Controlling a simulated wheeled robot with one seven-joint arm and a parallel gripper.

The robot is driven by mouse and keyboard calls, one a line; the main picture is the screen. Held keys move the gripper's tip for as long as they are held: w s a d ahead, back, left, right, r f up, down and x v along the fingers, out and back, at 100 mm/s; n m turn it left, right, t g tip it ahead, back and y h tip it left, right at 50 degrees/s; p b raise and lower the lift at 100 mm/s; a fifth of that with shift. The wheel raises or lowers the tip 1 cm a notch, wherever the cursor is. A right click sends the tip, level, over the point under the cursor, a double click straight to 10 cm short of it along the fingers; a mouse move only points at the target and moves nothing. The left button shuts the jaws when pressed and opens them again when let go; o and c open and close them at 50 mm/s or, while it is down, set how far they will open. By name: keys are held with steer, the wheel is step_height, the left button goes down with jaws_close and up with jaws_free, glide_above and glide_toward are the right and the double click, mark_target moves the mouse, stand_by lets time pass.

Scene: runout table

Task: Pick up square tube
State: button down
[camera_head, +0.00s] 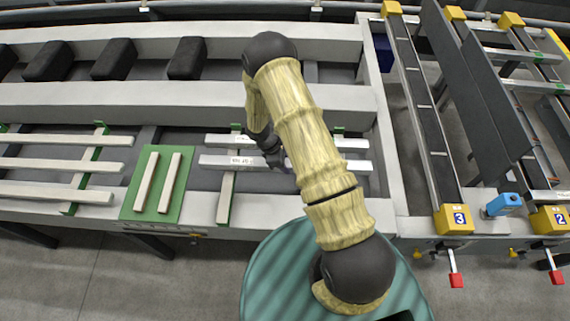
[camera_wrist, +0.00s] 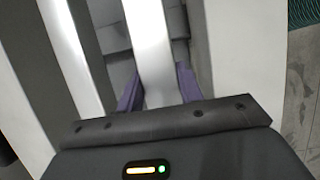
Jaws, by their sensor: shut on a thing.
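A long light-grey square tube (camera_head: 222,161) with a printed label runs left to right under my arm in the head view. In the wrist view the tube (camera_wrist: 150,42) runs up the middle between my two purple-tinted fingers. My gripper (camera_wrist: 159,88) is shut on this tube, with one finger along each side. In the head view my gripper (camera_head: 277,160) is partly hidden by my arm, which also covers a middle part of the tube. I cannot tell whether the tube is clear of its supports.
A parallel tube (camera_head: 222,140) lies just behind the held one. Several pale bars (camera_head: 60,165) lie at the left, beside a green plate (camera_head: 146,205) with two short bars. Dark blocks (camera_head: 115,59) sit in the back channel. A conveyor lane marked 3 (camera_head: 430,120) stands at the right.

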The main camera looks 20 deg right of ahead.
step_height(320, 180, up, 9)
steer(key=shift+r+b, duration=0.1)
steer(key=shift+b, duration=1.05)
steer(key=m, duration=0.1)
steer(key=p, duration=0.1)
steer(key=m, duration=0.1)
steer(key=shift+s+d+r+m+g+y+p, duration=0.15)
steer(key=shift+d+r+m+g+y+p, duration=0.15)
steer(key=shift+g+p, duration=0.1)
steer(key=m+y+p, duration=0.1)
steer(key=m, duration=0.3)
steer(key=m+g+y+p, duration=0.1)
steer(key=m+p, duration=0.1)
steer(key=m, duration=0.2)
steer(key=m+g+y+p, duration=0.1)
steer(key=m, duration=0.2)
steer(key=shift+w+a+r+m+y+p, duration=0.2)
steer(key=shift+a+r+m+y+p, duration=0.1)
steer(key=shift+m+y+p, duration=0.1)
